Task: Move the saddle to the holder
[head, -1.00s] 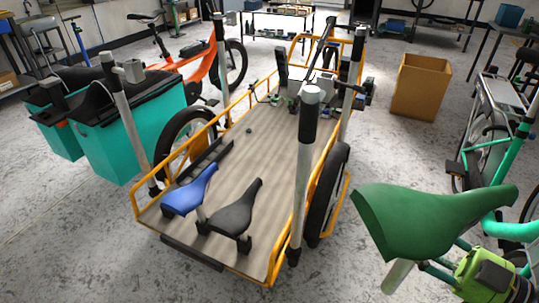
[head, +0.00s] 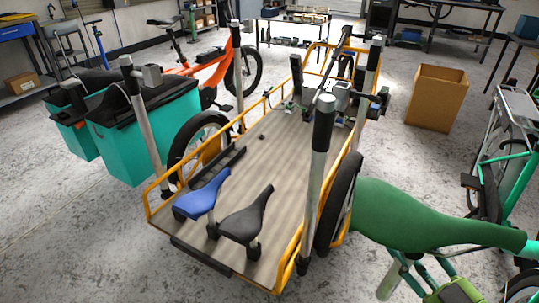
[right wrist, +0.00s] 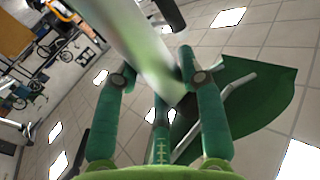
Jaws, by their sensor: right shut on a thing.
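A green saddle (head: 400,215) on a pale post (head: 392,278) is at the lower right of the head view, right of the cargo bike's deck. My right gripper (head: 405,262) is shut on the post under the saddle. In the right wrist view the green fingers (right wrist: 155,78) close on the pale post, with the green saddle (right wrist: 245,100) behind them. On the deck (head: 285,160), a blue saddle (head: 203,195) and a black saddle (head: 246,216) stand side by side on short posts near the front edge. I cannot make out an empty holder for certain. My left gripper is not in view.
A tall grey post with a black top (head: 314,175) stands on the deck's right side, between the green saddle and the deck saddles. A black wheel (head: 338,203) is beside it. A cardboard box (head: 437,98) and a green bike (head: 500,150) are at the right.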

